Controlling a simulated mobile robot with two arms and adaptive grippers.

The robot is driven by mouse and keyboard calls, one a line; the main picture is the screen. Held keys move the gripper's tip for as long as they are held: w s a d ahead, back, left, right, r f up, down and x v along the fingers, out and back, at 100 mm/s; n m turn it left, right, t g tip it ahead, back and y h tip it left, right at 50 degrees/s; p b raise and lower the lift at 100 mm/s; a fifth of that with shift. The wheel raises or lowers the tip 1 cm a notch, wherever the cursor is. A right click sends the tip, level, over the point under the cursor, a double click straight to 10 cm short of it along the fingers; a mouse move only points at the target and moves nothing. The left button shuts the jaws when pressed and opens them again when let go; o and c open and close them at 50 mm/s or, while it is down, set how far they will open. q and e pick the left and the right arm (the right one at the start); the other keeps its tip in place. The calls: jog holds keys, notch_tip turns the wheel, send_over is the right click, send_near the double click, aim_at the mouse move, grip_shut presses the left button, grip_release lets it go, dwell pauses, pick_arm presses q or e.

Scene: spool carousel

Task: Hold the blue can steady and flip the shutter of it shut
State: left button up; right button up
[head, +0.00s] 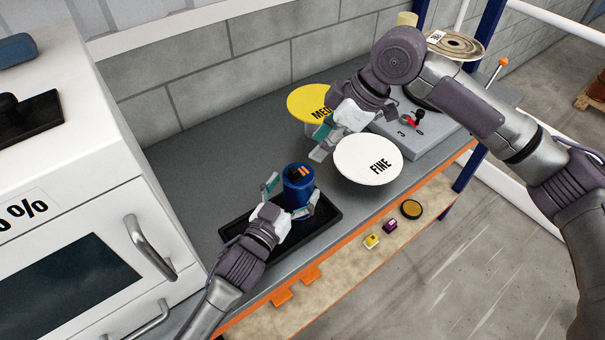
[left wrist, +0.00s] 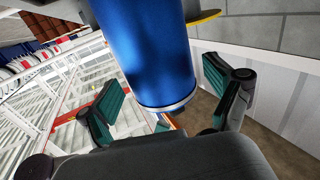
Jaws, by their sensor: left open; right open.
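The blue can (head: 299,191) stands upright at the black tray (head: 325,215). Its dark top carries a small orange and black patch (head: 298,171); whether this is the shutter, and how it is set, is too small to tell. My left gripper (head: 291,193) is open, with one finger on each side of the can. In the left wrist view, the can (left wrist: 150,50) is between the open teal-padded fingers (left wrist: 165,95), with gaps visible on both sides. My right gripper (head: 320,143) is open and empty, above and right of the can, beside the white FINE disc.
The white FINE disc (head: 367,160) and a yellow disc (head: 308,101) are close to my right gripper. A grey device (head: 430,140) with a red and black knob stands behind. A white oven-like cabinet (head: 80,220) is at the left. Small items lie on the lower shelf (head: 345,270).

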aim_at(304, 174)
pick_arm(q)
jog(key=shift+x, duration=2.3)
